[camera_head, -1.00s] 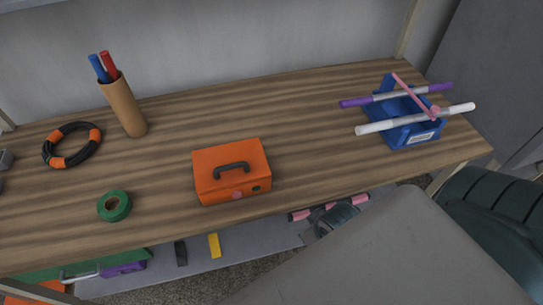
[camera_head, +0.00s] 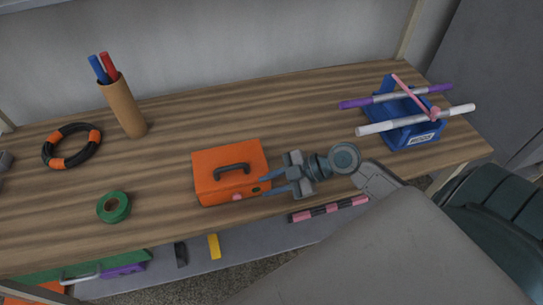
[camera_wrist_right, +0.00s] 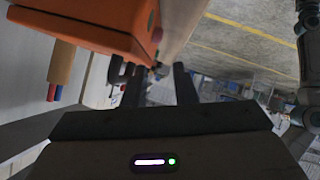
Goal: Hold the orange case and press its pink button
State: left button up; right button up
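The orange case (camera_head: 215,165) sits on the wooden table near its front edge, with a dark handle (camera_head: 232,169) on top. Its pink button (camera_head: 237,197) is low on the front face, beside a dark green spot. My right gripper (camera_head: 264,186) is at the case's right side, fingers apart and pointing left at it, with nothing between them. Whether a finger touches the case I cannot tell. In the right wrist view the case (camera_wrist_right: 100,22) fills the upper left and my right gripper's (camera_wrist_right: 159,68) two fingers are spread. My left gripper is out of view.
A green tape roll (camera_head: 113,207) and a black-orange ring (camera_head: 71,147) lie left of the case. A brown pen cup (camera_head: 126,108) stands behind. A blue bin (camera_head: 405,132) with rods is at the right. A lower shelf (camera_head: 195,255) holds small items.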

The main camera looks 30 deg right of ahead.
jog(key=n+t+y, duration=0.1)
jog(key=n+y, duration=0.1)
send_near(236, 166)
jog(key=f, duration=0.1)
jog(key=shift+w+a+r, duration=0.2)
jog(key=shift+a, duration=0.15)
jog(key=shift+p+x, duration=0.5)
jog(key=shift+x, duration=0.35)
jog(key=p+x, duration=0.3)
jog(key=x, duration=0.4)
jog(key=shift+w+a, duration=0.15)
jog(key=shift+a, duration=0.15)
jog(key=shift+w+a+f, duration=0.25)
jog(key=shift+a+f, duration=0.05)
jog(key=shift+a, duration=0.25)
grip_shut()
jog(key=shift+c, duration=2.4)
grip_release()
